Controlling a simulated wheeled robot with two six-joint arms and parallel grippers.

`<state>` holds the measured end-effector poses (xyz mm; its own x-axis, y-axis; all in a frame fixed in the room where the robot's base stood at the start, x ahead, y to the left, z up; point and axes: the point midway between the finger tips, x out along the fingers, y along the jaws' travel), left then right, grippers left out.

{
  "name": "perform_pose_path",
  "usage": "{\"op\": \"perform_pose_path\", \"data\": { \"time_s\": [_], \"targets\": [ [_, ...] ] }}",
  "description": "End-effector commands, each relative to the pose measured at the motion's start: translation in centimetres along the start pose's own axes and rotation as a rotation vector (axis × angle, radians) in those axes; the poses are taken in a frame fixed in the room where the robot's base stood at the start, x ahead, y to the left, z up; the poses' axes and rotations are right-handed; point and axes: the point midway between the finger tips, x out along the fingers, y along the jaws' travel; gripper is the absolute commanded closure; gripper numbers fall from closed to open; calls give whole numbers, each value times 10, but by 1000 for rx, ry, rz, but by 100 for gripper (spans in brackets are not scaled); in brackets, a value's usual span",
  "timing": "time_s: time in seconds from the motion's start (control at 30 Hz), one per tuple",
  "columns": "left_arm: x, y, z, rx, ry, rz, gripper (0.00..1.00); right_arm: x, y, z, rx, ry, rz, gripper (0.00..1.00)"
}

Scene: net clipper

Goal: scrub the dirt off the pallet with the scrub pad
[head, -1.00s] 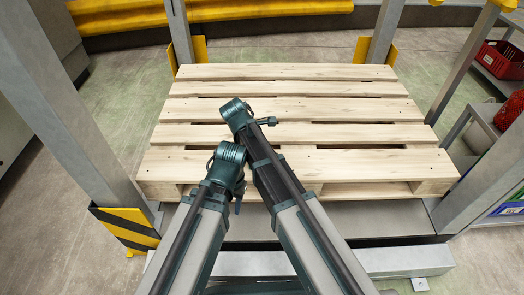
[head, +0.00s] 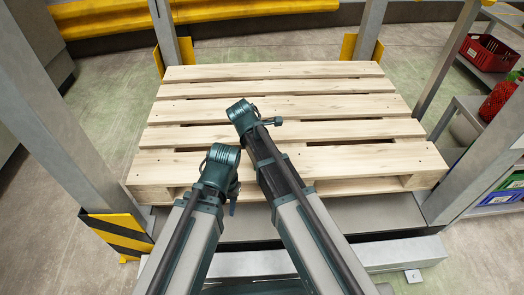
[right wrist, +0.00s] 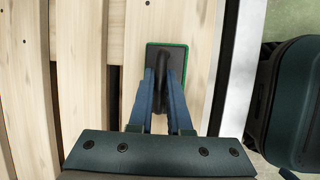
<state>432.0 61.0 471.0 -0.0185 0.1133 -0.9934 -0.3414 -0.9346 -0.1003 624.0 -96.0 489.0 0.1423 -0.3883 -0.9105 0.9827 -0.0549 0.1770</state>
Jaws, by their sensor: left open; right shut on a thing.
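The wooden pallet (head: 290,108) lies flat on a grey support, its pale slats running across the head view. The scrub pad (right wrist: 155,62), dark with a green rim, sits on a pale slat near the pallet's edge in the right wrist view. My right gripper (right wrist: 163,82) is shut on the pad's dark grip; my arms hide it in the head view. My left gripper (head: 233,200) shows only as a small dark part below the left arm's joint, open and apart from the pad. I see no clear dirt patch on the visible wood.
Grey posts with yellow guards (head: 118,233) stand around the pallet. A shelf at the right holds a red crate (head: 489,52) and a blue bin (head: 499,197). A grey beam (head: 390,250) runs in front. Some arm parts block the pallet's middle.

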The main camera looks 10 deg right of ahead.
Motion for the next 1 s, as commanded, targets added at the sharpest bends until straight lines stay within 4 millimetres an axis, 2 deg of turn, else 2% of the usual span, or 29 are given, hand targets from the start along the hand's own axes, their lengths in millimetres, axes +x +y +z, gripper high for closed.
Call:
{"op": "perform_pose_path", "data": {
  "time_s": [0.1,0.47,1.0],
  "targets": [
    [-1,0,0,0,0,0,55,2,0,8,0,0,1,100],
    [-3,0,0,0,1,2,55,1,1,8,-1,0,2,100],
    [-52,-6,4,-5,-2,-3,55,-44,10,27,0,0,2,100]
  ]
}}
